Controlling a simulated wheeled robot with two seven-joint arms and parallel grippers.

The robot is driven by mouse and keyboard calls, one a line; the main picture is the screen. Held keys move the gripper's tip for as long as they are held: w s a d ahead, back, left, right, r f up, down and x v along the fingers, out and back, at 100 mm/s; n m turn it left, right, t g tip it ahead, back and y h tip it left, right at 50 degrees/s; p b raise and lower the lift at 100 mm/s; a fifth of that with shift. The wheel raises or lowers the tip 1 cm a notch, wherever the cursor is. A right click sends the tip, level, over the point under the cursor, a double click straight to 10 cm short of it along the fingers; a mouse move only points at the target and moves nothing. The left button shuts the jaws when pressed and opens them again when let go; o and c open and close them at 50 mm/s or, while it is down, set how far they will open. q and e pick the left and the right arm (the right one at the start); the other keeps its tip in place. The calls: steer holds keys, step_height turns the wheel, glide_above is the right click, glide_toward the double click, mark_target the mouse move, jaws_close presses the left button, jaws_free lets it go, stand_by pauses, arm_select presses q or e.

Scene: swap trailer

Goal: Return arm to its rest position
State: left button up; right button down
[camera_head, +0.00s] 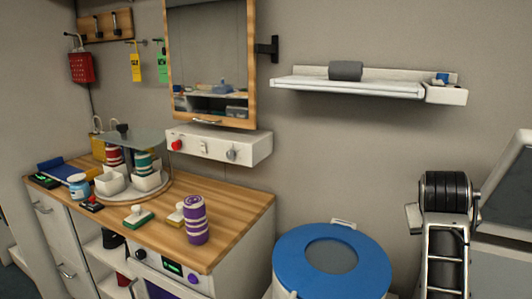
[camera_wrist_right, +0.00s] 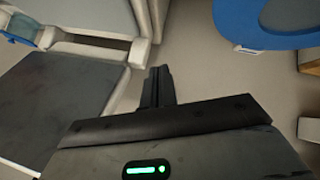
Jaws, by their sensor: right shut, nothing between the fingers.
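My right gripper (camera_wrist_right: 157,84) shows in the right wrist view, with its dark fingers together and nothing between them. It points over a light floor, apart from any object. In the head view I cannot make out either gripper, and my left gripper is in neither view.
A wooden counter (camera_head: 240,212) at the left holds a purple striped cup (camera_head: 195,220) and a round stand with several cups. A blue-lidded bin (camera_head: 288,252) stands right of it. A white shelf (camera_head: 345,86) is on the wall. A black roller (camera_head: 446,192) stands at the right.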

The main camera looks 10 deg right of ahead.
steer(key=s+a+f+n+y, duration=0.2)
steer(key=s+a+f, duration=0.35)
steer(key=f, duration=0.25)
steer(key=s+a+f+n+y, duration=0.15)
steer(key=s+a+f, duration=0.25)
steer(key=s+f, duration=0.4)
steer(key=s+a+f+n+g+y, duration=0.25)
steer(key=s+a+f, duration=0.35)
steer(key=s+a, duration=0.45)
steer(key=w+a+f+t+y, duration=0.3)
steer(key=f+t, duration=0.3)
steer(key=f, duration=0.3)
steer(key=shift+w+a+y, duration=0.25)
steer(key=shift+w+y, duration=0.05)
steer(key=shift+w, duration=0.05)
